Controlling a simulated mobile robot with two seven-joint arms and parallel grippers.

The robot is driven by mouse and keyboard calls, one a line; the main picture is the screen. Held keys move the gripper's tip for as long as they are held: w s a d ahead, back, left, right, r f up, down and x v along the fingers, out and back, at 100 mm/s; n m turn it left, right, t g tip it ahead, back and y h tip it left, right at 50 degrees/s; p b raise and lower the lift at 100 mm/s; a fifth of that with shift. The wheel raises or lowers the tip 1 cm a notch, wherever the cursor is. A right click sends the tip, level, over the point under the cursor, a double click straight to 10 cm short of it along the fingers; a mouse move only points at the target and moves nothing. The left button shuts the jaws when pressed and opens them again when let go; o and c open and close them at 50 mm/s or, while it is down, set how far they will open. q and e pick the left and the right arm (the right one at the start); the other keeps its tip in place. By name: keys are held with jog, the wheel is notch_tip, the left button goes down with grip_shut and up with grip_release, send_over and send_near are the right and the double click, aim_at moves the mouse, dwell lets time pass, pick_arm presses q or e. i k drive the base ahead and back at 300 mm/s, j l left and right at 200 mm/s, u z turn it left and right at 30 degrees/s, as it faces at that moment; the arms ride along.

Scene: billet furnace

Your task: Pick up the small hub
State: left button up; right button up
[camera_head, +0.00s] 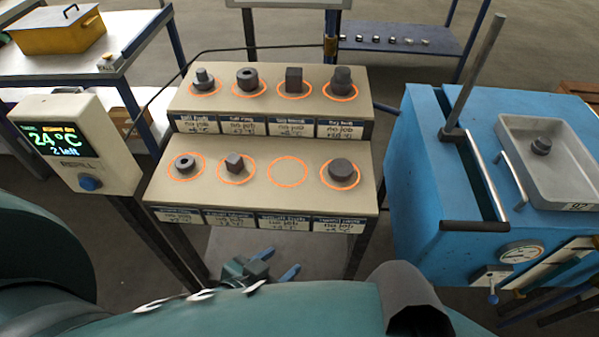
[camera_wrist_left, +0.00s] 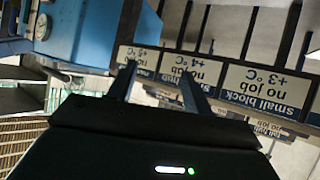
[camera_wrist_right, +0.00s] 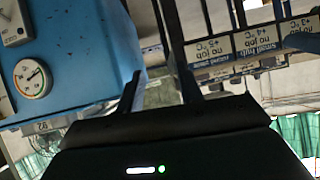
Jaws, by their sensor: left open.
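My left gripper (camera_head: 277,264) is open and empty in front of the stand's lower step, well left of the tray. It also shows in the left wrist view (camera_wrist_left: 158,70). My right gripper (camera_wrist_right: 158,68) is open and empty near the furnace's front.
The stepped stand (camera_head: 270,89) holds several other dark pieces in orange rings. The blue furnace (camera_head: 420,150) has an upright grey bar, a handle (camera_head: 475,226) and a gauge (camera_head: 521,252). A display box (camera_head: 85,145) reading 24°C stands left. A gap separates stand and furnace.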

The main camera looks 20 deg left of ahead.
aim_at(542, 146)
jog(key=k+j+u, duration=0.2)
jog(key=u, duration=0.25)
jog(key=z, duration=1.45)
jog(key=i+l+u, duration=0.1)
jog(key=l, duration=0.2)
jog(key=i+l+u, duration=0.1)
jog(key=i+l, duration=0.15)
jog(key=i+l+u, duration=0.1)
jog(key=l, duration=0.3)
jog(key=i+l+u, duration=0.15)
jog(key=l, duration=0.2)
jog(key=i+l+u, duration=0.1)
jog(key=l, duration=0.25)
